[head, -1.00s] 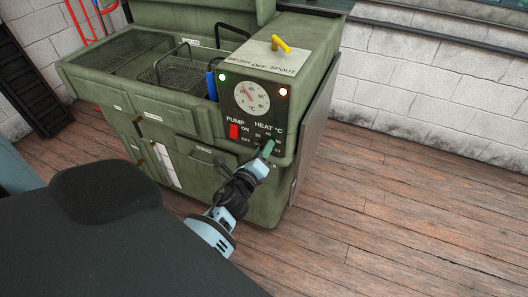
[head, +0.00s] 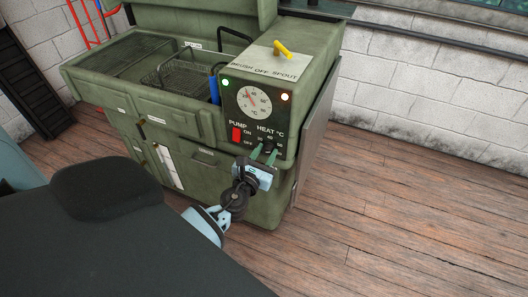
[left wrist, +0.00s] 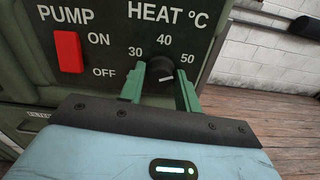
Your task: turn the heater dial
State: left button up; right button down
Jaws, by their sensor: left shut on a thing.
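The heater dial (left wrist: 160,74) is a black knob on the dark front panel of the green washer, under the HEAT °C label, among the marks 30, 40 and 50. In the left wrist view its white pointer line points right, a little below the 50 mark. My left gripper (left wrist: 160,85) has its green fingers on either side of the knob and is shut on it. In the head view the left gripper (head: 264,157) is at the panel's lower edge, and its fingers partly hide the dial. My right gripper is not in view.
The red pump switch (left wrist: 68,51) is left of the dial. A round temperature gauge (head: 254,102) sits above, between a green lamp (head: 226,83) and a whitish-orange lamp (head: 285,97). A wire basket (head: 179,82) is in the washer's tub. Wooden floor (head: 400,200) is clear at right.

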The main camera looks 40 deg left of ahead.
pick_arm(q)
jog(key=m, duration=0.1)
jog(key=m+p, duration=0.1)
jog(key=m, duration=0.1)
jog(key=m+p, duration=0.1)
jog(key=shift+r+m, duration=0.25)
jog(key=shift+m, duration=0.05)
jog(key=m+p, duration=0.2)
jog(key=m, duration=0.2)
jog(key=shift+w, duration=0.1)
jog(key=shift+f+m+p, duration=0.1)
jog(key=shift+m+p, duration=0.25)
jog(key=shift+m, duration=0.45)
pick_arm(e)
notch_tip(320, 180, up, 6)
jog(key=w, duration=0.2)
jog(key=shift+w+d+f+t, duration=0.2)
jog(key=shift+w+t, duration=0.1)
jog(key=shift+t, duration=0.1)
pick_arm(q)
jog(key=shift+f+m, duration=0.1)
jog(key=shift+m, duration=0.4)
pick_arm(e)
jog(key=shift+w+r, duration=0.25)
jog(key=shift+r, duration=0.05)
pick_arm(q)
jog(key=o, duration=1)
jog(key=shift+c, duration=0.2)
